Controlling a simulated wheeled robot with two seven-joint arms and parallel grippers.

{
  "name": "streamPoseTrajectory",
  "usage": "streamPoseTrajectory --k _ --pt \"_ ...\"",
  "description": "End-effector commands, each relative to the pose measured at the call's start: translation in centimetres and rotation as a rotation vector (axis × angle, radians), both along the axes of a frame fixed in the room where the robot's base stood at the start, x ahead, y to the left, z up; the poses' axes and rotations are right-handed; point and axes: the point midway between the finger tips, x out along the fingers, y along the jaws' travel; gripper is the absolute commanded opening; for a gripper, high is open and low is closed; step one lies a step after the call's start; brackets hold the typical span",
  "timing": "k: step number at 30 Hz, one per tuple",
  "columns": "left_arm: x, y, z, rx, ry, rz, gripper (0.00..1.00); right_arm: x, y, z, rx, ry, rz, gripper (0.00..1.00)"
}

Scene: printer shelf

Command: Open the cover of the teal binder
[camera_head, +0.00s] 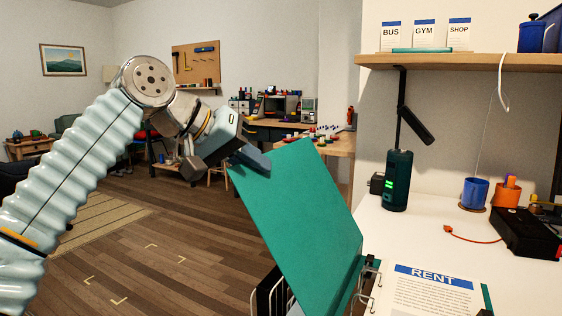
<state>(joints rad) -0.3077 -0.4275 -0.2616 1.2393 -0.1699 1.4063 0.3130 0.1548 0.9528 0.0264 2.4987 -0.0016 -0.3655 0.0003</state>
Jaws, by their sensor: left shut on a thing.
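The teal binder's cover (300,200) stands raised and tilted to the left in the head view, swung away from the pages. The binder's metal rings (366,284) and a white page headed RENT (437,284) show to the right of the cover, near the bottom edge. My left gripper (252,157) is shut on the cover's upper left corner. The binder's lower part is cut off by the frame. My right gripper is not in view.
The white table (400,235) carries a dark device with green lights (397,182), a blue cup (474,192), an orange holder (506,192) and a black box (524,232). A wooden shelf (460,62) hangs above. A wire rack (268,296) is below the cover. Open floor lies left.

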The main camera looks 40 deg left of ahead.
Motion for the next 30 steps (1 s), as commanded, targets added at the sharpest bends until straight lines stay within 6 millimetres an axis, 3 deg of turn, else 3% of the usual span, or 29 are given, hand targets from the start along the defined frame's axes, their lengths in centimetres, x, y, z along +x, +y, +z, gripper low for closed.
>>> streamPoseTrajectory --k 4,12,30 --pt "-0.8 2.5 -2.2 -0.108 -0.032 0.003 0.00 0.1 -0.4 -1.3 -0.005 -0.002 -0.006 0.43" --pt "-1.5 5.3 -4.7 -0.247 -0.071 0.000 0.00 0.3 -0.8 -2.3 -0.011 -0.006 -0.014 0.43" --pt "-1.8 6.3 -6.0 -0.311 -0.086 -0.003 0.00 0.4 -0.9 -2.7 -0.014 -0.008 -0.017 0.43"
